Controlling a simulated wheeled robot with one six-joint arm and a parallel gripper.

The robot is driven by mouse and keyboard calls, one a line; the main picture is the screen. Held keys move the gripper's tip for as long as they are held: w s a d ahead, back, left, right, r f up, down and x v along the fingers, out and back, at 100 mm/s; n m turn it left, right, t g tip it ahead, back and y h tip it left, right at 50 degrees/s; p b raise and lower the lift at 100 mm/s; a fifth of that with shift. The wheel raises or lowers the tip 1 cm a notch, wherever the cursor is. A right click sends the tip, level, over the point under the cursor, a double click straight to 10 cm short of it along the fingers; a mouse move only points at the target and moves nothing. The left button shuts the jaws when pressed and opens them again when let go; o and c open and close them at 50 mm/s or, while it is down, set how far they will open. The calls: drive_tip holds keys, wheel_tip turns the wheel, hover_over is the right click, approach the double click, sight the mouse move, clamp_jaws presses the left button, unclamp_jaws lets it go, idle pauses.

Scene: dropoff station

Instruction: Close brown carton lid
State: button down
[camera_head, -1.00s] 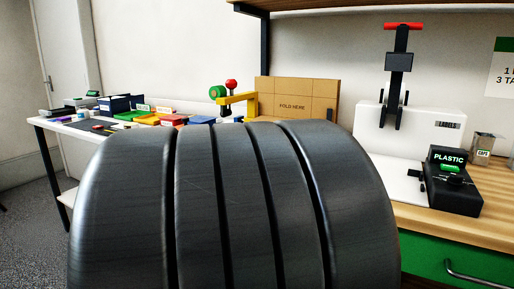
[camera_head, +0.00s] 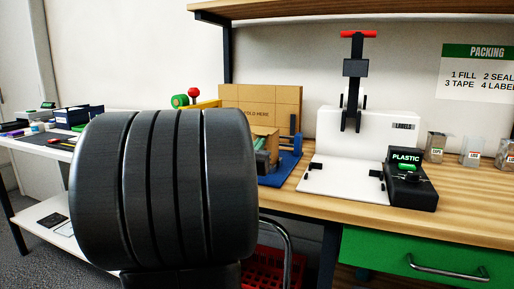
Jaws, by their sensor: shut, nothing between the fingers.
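A brown cardboard panel marked "FOLD HERE" (camera_head: 284,97) stands upright at the back of the wooden bench, left of the white press. It looks like the raised lid of the brown carton. A smaller brown cardboard part (camera_head: 266,134) shows in front of it, beside a blue fixture (camera_head: 287,166). The rest of the carton is hidden behind a large dark ribbed part of mine, which fills the left middle of the view. I cannot tell how the small part joins the panel. My gripper is not seen.
A white press with a red handle (camera_head: 358,34) and a black "PLASTIC" unit (camera_head: 408,180) stand right of the carton. Clear bins (camera_head: 472,153) line the bench's right. A shelf (camera_head: 350,8) hangs above. A red basket (camera_head: 265,270) is below. Bench front right is bare.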

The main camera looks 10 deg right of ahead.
drive_tip(key=shift+r, duration=0.1)
drive_tip(key=shift+r+p, duration=0.25)
drive_tip(key=shift+p, duration=0.75)
drive_tip(key=shift+r+g+y+p, duration=0.3)
drive_tip(key=shift+r+g+p, duration=0.1)
drive_tip(key=shift+p, duration=0.45)
drive_tip(key=r+g+p, duration=0.1)
drive_tip(key=p, duration=0.3)
drive_tip(key=shift+r+y, duration=0.25)
drive_tip(key=shift+y, duration=0.05)
wheel_tip(320, 180, up, 5)
drive_tip(key=g+y+p, duration=0.3)
drive_tip(key=g+p, duration=0.2)
drive_tip(key=p, duration=2)
hover_over(258, 135)
drive_tip(key=s, duration=0.2)
drive_tip(key=shift+w+d, duration=0.15)
drive_tip(key=shift+w, duration=0.1)
drive_tip(key=shift+w+p, duration=0.1)
drive_tip(key=shift+p, duration=0.6)
drive_tip(key=shift+r, duration=0.1)
